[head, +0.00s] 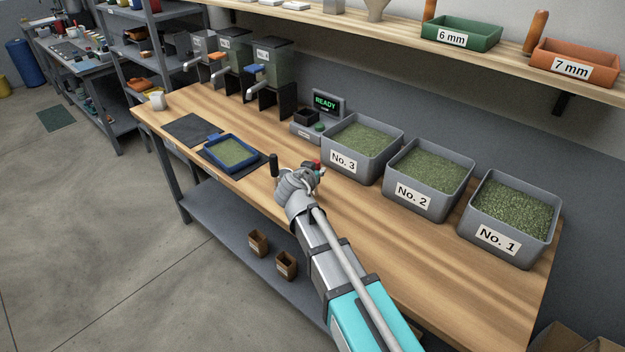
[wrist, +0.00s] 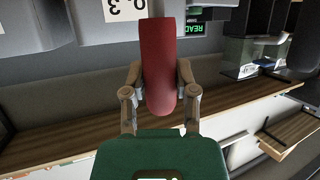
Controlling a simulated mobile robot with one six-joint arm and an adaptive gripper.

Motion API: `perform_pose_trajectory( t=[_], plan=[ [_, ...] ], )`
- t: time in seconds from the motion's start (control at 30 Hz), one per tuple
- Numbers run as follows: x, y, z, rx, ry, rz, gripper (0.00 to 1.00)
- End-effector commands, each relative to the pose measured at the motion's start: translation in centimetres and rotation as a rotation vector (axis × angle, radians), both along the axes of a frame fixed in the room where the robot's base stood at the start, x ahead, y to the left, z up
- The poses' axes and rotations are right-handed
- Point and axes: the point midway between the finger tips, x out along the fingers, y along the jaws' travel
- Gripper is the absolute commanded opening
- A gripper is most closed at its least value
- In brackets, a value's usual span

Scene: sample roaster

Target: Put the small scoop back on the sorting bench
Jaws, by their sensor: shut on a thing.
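My gripper (head: 316,174) is over the sorting bench (head: 420,260), in front of the No. 3 bin (head: 362,136). In the wrist view my gripper (wrist: 160,80) is shut on a red rounded handle (wrist: 158,50), one finger on each side. I take this as the small scoop; its bowl cannot be made out. In the head view only a small red bit (head: 317,163) of it shows past my wrist. I cannot tell from the frames whether it touches the bench top.
The No. 2 bin (head: 428,180) and No. 1 bin (head: 508,220) stand to the right. A blue tray (head: 207,155) of green beans lies on a dark mat at left. A dark upright handle (head: 274,165) stands close left of my gripper. The front right bench top is clear.

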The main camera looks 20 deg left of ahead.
Motion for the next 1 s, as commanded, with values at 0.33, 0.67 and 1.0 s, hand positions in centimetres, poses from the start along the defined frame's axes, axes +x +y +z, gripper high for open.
perform_pose_trajectory(
  t=[0.33,0.67,1.0],
  plan=[
    [0.3,0.0,-3.1,0.000,0.000,0.000,0.00],
    [0.3,0.0,-3.4,0.000,0.000,0.000,0.00],
    [0.3,0.0,-3.6,0.000,0.000,-0.001,0.45]
  ],
)
